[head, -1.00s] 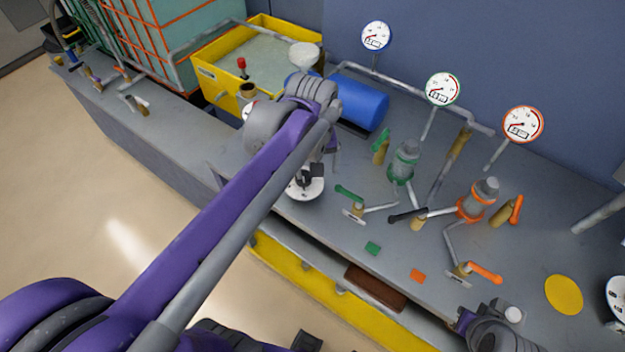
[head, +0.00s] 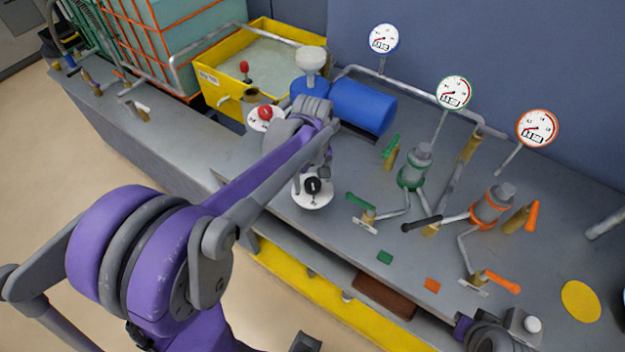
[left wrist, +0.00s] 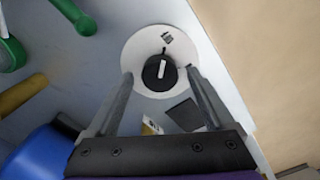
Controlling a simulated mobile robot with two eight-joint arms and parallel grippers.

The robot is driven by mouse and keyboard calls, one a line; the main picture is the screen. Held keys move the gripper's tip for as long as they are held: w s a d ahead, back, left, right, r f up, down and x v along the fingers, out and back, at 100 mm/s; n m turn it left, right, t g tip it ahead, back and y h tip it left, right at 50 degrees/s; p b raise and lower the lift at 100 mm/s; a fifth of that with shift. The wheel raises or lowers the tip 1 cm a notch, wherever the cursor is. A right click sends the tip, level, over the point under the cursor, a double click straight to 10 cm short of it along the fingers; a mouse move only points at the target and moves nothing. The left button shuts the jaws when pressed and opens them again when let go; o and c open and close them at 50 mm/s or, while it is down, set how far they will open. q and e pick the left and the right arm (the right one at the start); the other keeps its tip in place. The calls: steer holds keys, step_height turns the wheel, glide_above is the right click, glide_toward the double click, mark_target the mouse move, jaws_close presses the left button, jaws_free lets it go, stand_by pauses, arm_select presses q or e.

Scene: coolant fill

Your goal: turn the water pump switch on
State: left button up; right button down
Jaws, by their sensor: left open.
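The switch is a black rotary knob (head: 313,186) on a round white plate (head: 312,202), by the bench's front edge in the head view. In the left wrist view the knob (left wrist: 159,73) has a white pointer bar, close to upright in the picture, and the plate (left wrist: 140,48) carries small dark marks that I cannot read. My left gripper (left wrist: 160,76) is open, with one finger on each side of the knob and a gap on both sides in the picture. I cannot tell whether the fingers touch it. In the head view my left wrist hides part of the gripper.
A red knob (head: 264,112) on another white plate is behind my left wrist. A blue cylinder (head: 362,106) and a yellow tank (head: 222,95) stand behind. A green-handled valve (head: 361,202) is right of the switch, with pipes and gauges beyond. The floor in front is free.

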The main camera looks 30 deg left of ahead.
arm_select(q)
steer(key=shift+f, duration=0.3)
steer(key=c, duration=1.4)
steer(key=shift+o, duration=0.2)
